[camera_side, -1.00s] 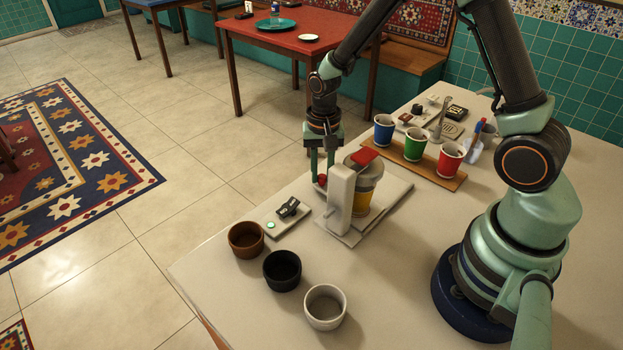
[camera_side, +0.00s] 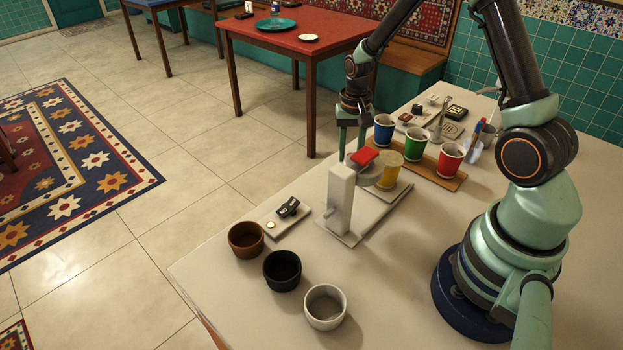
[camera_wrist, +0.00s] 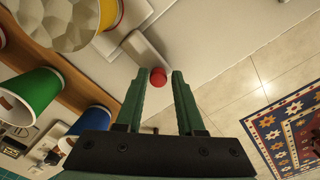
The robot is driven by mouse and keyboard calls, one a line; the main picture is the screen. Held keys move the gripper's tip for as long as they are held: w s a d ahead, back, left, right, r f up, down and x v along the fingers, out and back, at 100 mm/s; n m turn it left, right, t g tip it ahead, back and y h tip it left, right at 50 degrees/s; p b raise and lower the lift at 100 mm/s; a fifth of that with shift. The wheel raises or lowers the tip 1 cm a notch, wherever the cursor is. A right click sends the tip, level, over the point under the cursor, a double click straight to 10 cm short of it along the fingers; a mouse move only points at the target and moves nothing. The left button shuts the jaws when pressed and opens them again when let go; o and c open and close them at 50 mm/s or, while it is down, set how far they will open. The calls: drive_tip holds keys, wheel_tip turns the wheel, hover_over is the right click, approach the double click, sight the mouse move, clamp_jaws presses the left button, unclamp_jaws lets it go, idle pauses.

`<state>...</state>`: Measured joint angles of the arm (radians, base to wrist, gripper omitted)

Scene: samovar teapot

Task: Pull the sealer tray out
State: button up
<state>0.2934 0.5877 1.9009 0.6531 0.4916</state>
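In the wrist view the yellow cup (camera_wrist: 110,14) is at the top, and the tray's red knob (camera_wrist: 158,77) is between my fingertips. My gripper (camera_wrist: 159,72) is around the knob, with narrow gaps on both sides, so it looks open.
Blue (camera_side: 384,130), green (camera_side: 415,146) and red (camera_side: 450,160) cups stand on a wooden board behind the tray. Brown (camera_side: 245,240), black (camera_side: 282,271) and white (camera_side: 325,307) bowls stand in front. A small control plate (camera_side: 284,218) lies left of the sealer.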

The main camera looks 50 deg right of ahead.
drive_tip(key=shift+o, duration=0.7)
wheel_tip(320, 180, up, 12)
drive_tip(key=shift+r, duration=0.1)
drive_tip(key=s+a+r+n+t, duration=0.5)
drive_tip(key=s+a+r+n, duration=0.4)
drive_tip(key=s+a+r, duration=0.1)
drive_tip(key=shift+s+a+t, duration=0.15)
drive_tip(key=shift+a+t, duration=0.15)
drive_tip(key=shift+a, duration=0.55)
